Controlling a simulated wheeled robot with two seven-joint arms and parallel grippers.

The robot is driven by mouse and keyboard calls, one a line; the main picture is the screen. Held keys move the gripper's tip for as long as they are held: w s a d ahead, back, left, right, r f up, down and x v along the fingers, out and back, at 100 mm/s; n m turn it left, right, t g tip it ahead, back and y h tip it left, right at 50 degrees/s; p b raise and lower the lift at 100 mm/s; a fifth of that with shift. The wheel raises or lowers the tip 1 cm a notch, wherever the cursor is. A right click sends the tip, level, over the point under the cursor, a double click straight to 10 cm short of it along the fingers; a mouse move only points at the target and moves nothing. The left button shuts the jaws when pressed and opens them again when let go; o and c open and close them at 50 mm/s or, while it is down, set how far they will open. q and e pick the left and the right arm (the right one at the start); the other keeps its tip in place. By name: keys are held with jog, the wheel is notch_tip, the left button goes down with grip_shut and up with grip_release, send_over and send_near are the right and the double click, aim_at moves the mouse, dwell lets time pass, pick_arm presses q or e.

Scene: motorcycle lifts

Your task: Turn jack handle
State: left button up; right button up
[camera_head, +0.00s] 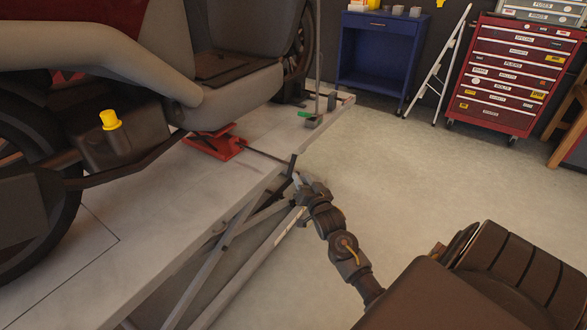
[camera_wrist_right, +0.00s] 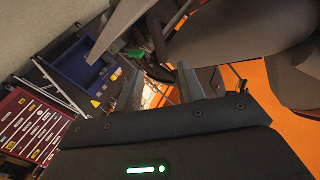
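A red jack (camera_head: 215,143) sits on the grey lift platform (camera_head: 160,200) under the motorcycle. Its handle (camera_head: 268,157) is a thin dark rod reaching right to the platform's edge, with an upright bent end. My right gripper (camera_head: 299,181) is at the edge, just below and beside that bent end. In the right wrist view its two fingers (camera_wrist_right: 160,78) stand apart with nothing clearly held between them. A dark bar beyond the fingertips there looks like the handle's end (camera_wrist_right: 157,38). Whether gripper and handle touch cannot be told. My left gripper is not in view.
The motorcycle (camera_head: 120,55) with a yellow cap (camera_head: 110,120) fills the upper left. A clamp with a green part (camera_head: 307,114) stands on the platform's far end. A blue cabinet (camera_head: 375,50), a stepladder (camera_head: 440,65) and a red tool chest (camera_head: 505,75) stand behind.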

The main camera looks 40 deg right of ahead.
aim_at(294, 162)
jog(key=x, duration=0.4)
jog(key=b+x, duration=0.1)
jog(key=x, duration=0.3)
jog(key=shift+r, duration=0.2)
jog(key=shift+b+x, duration=0.35)
jog(key=shift+x, duration=0.65)
jog(key=shift+w+d+r, duration=0.1)
jog(key=shift+w+d, duration=0.1)
jog(key=shift+w, duration=0.2)
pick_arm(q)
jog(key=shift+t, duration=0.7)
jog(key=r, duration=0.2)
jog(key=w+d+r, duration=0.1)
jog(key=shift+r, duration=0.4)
pick_arm(e)
grip_shut()
